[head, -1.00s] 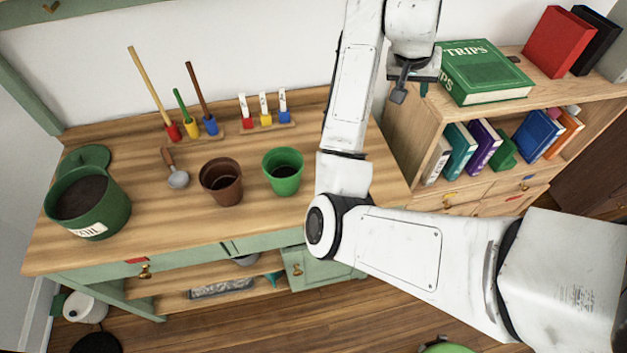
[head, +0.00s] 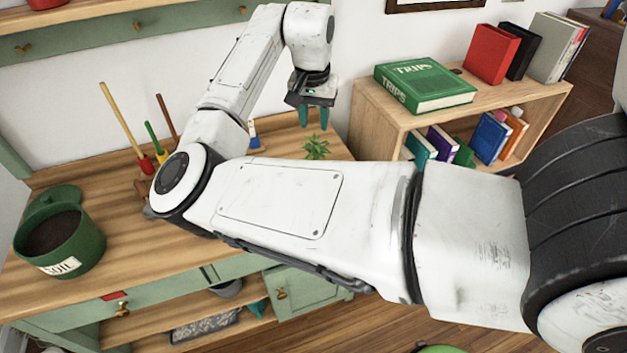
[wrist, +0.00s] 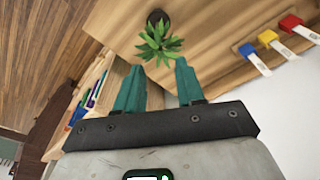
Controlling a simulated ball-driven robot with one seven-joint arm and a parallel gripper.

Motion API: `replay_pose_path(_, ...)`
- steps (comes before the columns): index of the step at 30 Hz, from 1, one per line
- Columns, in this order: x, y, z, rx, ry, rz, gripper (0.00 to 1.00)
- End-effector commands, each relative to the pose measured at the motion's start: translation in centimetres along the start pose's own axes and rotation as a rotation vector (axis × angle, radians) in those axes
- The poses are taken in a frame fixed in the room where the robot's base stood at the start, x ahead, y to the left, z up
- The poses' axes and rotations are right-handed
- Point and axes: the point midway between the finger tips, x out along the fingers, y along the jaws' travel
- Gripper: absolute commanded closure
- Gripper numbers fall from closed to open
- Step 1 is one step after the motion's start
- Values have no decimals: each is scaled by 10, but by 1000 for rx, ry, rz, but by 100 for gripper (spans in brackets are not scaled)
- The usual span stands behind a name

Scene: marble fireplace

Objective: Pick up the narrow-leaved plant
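A small green plant with narrow pointed leaves (head: 316,147) stands at the right end of the wooden workbench in the head view. Its lower part is hidden behind my arm. In the wrist view the plant (wrist: 158,42) rises from a dark round pot (wrist: 157,18), just beyond my fingertips. My gripper (head: 313,117) hangs above and slightly behind the plant in the head view, pointing down. Its two teal fingers (wrist: 158,72) are spread apart, with nothing between them. The leaf tips look close to the fingertips, but I cannot tell the exact gap.
A green soil pot (head: 75,240) stands at the bench's left. Coloured-handled tools (head: 150,140) stand at the back. A bookshelf (head: 375,115) with a green book (head: 425,86) on top adjoins on the right.

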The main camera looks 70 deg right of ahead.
Motion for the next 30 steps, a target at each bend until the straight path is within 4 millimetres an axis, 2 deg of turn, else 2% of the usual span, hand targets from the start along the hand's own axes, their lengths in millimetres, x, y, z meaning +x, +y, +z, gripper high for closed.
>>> replay_pose_path(5, 12, 0, 0, 0, 0, 1, 62)
replay_pose_path(15, 55, 0, 0, 0, -1, -1, 62)
replay_pose_path(24, 59, 0, 0, 0, 1, 0, 62)
replay_pose_path(30, 59, 0, 0, 0, 1, 0, 81)
